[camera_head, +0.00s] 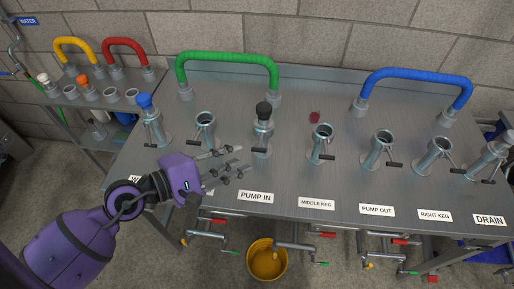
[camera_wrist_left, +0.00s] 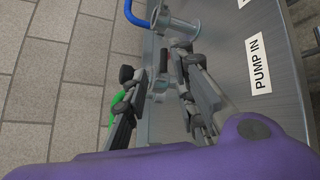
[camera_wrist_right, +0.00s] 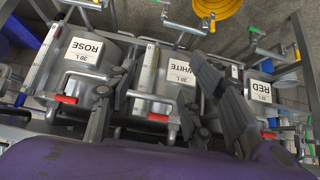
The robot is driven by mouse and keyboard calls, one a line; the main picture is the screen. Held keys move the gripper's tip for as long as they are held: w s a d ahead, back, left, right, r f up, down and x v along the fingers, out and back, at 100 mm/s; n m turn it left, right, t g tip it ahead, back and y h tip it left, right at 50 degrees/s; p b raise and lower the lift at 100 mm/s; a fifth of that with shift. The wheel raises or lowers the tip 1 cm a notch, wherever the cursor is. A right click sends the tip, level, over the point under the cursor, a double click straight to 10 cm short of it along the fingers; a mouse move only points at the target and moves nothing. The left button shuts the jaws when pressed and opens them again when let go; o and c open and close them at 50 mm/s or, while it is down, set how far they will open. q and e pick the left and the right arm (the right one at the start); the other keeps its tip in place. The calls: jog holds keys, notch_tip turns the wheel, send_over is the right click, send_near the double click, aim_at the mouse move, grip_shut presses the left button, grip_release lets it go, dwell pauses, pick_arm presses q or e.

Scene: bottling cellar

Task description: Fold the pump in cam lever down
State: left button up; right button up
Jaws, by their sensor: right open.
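The pump in port (camera_head: 263,140) stands behind the PUMP IN label (camera_head: 256,196) in the head view, with a black plug (camera_head: 264,108) in its top. Its cam lever has a black grip (camera_head: 262,155) low at the front of the port. My left gripper (camera_head: 236,162) is open just left of this grip, fingers pointing right at the port. In the left wrist view its open fingers (camera_wrist_left: 165,88) point towards a metal port with a black grip (camera_wrist_left: 164,60); contact is unclear. My right gripper (camera_wrist_right: 165,90) is open and empty in the right wrist view, outside the head view.
Neighbouring ports (camera_head: 206,130) (camera_head: 322,143) stand along the steel table (camera_head: 300,185) on both sides. Green (camera_head: 228,57) and blue (camera_head: 420,78) hoses arch behind. A yellow bucket (camera_head: 267,262) is below the front edge. Kegs (camera_wrist_right: 180,75) lie before my right gripper.

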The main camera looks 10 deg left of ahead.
aim_at(254, 150)
pick_arm(q)
jog(key=w+d+m, duration=0.1)
jog(key=w+d+f+p, duration=0.1)
jog(key=w, duration=0.1)
jog(key=w+d+m, duration=0.1)
jog(key=w+d, duration=0.1)
jog(key=shift+f+m, duration=0.3)
jog(key=shift+f, duration=0.1)
jog(key=shift+w+d+f+y+p, duration=0.3)
jog(key=shift+d, duration=0.25)
jog(key=shift+c, duration=0.9)
grip_shut()
pick_arm(e)
jog(key=shift+w+r, duration=0.55)
jog(key=shift+r, duration=0.35)
